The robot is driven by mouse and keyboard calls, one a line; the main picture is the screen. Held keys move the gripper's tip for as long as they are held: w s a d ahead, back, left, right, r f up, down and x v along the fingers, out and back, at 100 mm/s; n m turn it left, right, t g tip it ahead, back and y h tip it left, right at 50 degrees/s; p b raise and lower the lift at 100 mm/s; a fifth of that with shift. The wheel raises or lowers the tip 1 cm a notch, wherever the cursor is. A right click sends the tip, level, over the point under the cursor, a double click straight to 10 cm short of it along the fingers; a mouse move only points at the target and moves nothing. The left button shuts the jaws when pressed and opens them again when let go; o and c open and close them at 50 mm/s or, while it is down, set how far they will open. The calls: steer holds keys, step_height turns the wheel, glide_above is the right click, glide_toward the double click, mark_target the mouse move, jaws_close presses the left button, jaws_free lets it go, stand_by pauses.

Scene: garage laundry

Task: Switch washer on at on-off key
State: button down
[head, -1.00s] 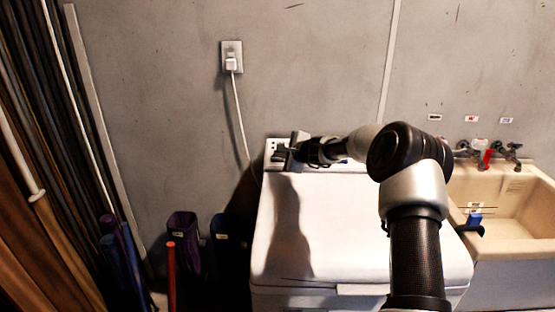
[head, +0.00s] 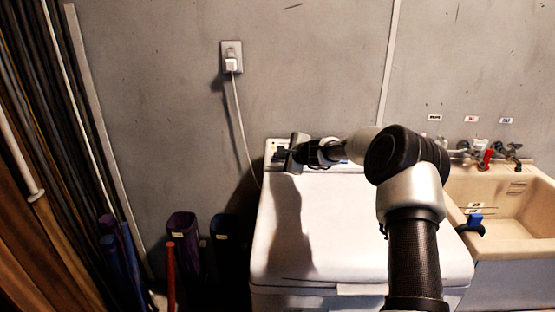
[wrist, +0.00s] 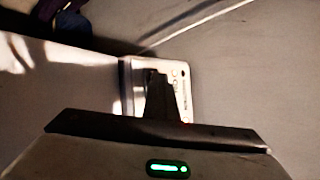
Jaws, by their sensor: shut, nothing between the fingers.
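The white washer (head: 345,220) stands against the wall, with its lid down. Its control panel (head: 272,146) runs along the back edge, and my arm covers much of it. The panel (wrist: 186,88) also shows in the wrist view, with small round marks and keys along it. My gripper (head: 281,157) is at the panel's left end. In the wrist view my gripper (wrist: 158,76) is shut and empty, its fingertips over the panel. I cannot tell whether the tips touch it. The on-off key cannot be picked out; the fingers may hide it.
A wall outlet (head: 231,58) with a plugged-in cord is above left of the washer. A beige sink (head: 530,205) with taps (head: 487,154) stands at the right. Dark bins (head: 183,240) and a red pole (head: 171,275) are at the left. The washer lid is clear.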

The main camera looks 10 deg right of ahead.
steer(key=shift+d+f, duration=0.1)
steer(key=shift+f, duration=0.1)
stand_by(0.4)
steer(key=shift+s+r, duration=0.35)
steer(key=shift+r, duration=0.4)
steer(key=shift+s+a+r+p, duration=0.1)
steer(key=shift+s+r+p, duration=0.15)
steer(key=shift+r, duration=0.55)
steer(key=shift+s+a+r+p, duration=0.15)
steer(key=shift+s+r, duration=0.2)
steer(key=shift+r, duration=0.45)
steer(key=shift+s+a+r+p, duration=0.1)
steer(key=shift+s+r+p, duration=0.15)
steer(key=shift+r, duration=0.55)
steer(key=shift+s, duration=0.1)
